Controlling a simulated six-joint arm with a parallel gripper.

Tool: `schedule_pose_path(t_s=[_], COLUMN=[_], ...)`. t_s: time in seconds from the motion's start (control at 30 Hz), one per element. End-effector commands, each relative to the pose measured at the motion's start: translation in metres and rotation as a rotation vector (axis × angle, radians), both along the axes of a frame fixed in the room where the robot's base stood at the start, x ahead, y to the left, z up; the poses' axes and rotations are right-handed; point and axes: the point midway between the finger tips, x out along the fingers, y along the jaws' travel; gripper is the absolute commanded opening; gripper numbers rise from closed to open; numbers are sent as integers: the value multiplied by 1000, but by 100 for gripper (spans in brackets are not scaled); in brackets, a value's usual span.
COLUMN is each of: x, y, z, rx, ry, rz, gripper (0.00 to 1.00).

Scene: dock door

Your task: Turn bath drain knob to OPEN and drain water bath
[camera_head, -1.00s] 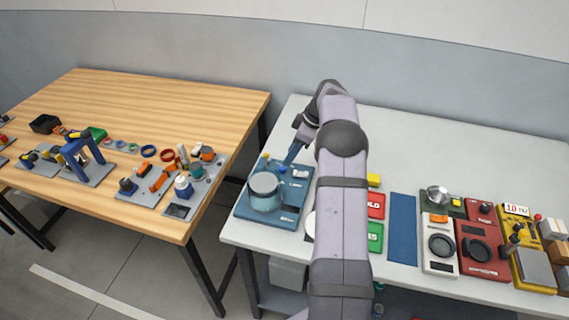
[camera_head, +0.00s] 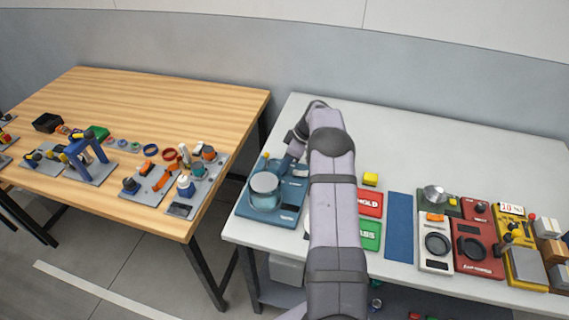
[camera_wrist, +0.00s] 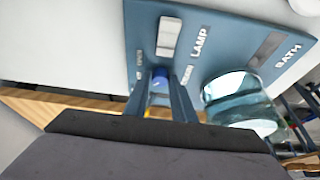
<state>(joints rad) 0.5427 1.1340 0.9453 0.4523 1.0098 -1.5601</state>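The blue bath station panel (camera_head: 243,212) lies at the left front of the white table. It carries a round glass bath with bluish water (camera_head: 265,192), which also shows at the right in the wrist view (camera_wrist: 240,98). In the wrist view a small blue knob (camera_wrist: 161,76) sits between the tips of my gripper (camera_wrist: 161,80), with a small printed label on each side of it, too small to read. The fingers stand apart, one on each side of the knob; whether they press on it cannot be told. In the head view my arm partly hides the panel.
A white switch (camera_wrist: 168,36) beside the word LAMP is close to the fingers. The table's back is clear.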

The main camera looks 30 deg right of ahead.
Motion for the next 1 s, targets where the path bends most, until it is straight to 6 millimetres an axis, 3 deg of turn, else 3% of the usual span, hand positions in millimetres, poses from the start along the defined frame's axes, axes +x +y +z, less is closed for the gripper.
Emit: schedule_pose_path(t_s=[0.03, 0.1, 0.53, 1.0], x=[0, 0, -1, -2], y=[0, 0, 0, 4], z=[0, 0, -1, -2], rx=[0, 0, 0, 1], ry=[0, 0, 0, -3], rz=[0, 0, -63, -424], gripper=[10, 0, 0, 0])
